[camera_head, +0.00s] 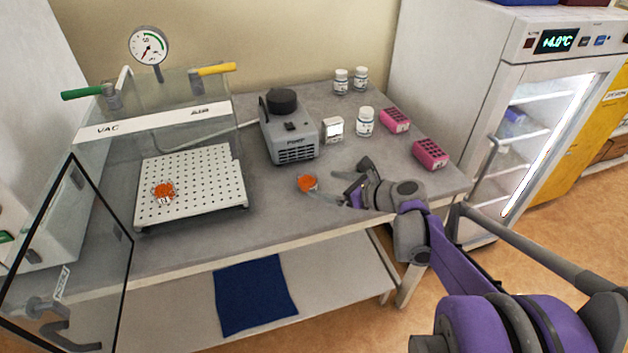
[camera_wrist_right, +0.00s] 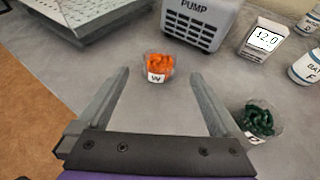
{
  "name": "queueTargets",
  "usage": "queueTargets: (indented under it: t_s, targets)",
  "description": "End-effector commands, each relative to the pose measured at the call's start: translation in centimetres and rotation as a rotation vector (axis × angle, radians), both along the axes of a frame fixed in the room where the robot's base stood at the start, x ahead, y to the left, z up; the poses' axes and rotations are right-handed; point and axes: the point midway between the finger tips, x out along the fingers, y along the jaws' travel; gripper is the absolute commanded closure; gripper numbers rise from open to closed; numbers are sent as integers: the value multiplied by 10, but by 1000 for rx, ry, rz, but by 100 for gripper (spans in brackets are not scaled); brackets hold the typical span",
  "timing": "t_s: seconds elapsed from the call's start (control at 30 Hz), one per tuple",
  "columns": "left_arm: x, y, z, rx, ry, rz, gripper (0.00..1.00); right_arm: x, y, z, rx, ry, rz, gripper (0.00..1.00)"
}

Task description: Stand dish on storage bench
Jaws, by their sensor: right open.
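A small clear dish with orange contents (camera_head: 307,183) stands on the grey bench (camera_head: 270,215). In the right wrist view this dish (camera_wrist_right: 158,67) is upright, bears a dark letter on a white label, and sits just beyond the fingertips, between their lines. My right gripper (camera_head: 338,188) is open and empty, low over the bench at the dish's right. A second orange dish (camera_head: 163,192) is on the white perforated plate (camera_head: 215,165) in the vacuum chamber. A dish with dark green contents (camera_wrist_right: 258,119) is beside my right finger in the wrist view. My left gripper is not in view.
A grey pump (camera_head: 290,135) stands behind the dish, with a small display box (camera_head: 333,128), white bottles (camera_head: 364,122) and pink racks (camera_head: 430,153) to its right. The chamber's glass door (camera_head: 75,260) is open. A blue mat (camera_head: 255,297) lies on the lower shelf.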

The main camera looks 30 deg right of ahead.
Motion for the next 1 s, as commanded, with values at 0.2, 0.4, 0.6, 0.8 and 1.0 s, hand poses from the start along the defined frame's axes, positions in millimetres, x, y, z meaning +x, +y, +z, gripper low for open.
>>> queueTargets:
  t_s: [0.2,0.4,0.6,0.8,1.0]
  targets:
    - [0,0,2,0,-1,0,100,-26,-9,12,-1,0,-1,0]
    - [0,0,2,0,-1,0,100,-31,-8,13,-9,1,7,0]
    - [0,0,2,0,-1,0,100,-53,60,-13,-366,43,265,0]
    - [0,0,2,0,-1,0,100,-131,152,-62,-1131,0,930,0]
    - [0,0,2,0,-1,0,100,-203,178,-94,-1781,-189,1615,0]
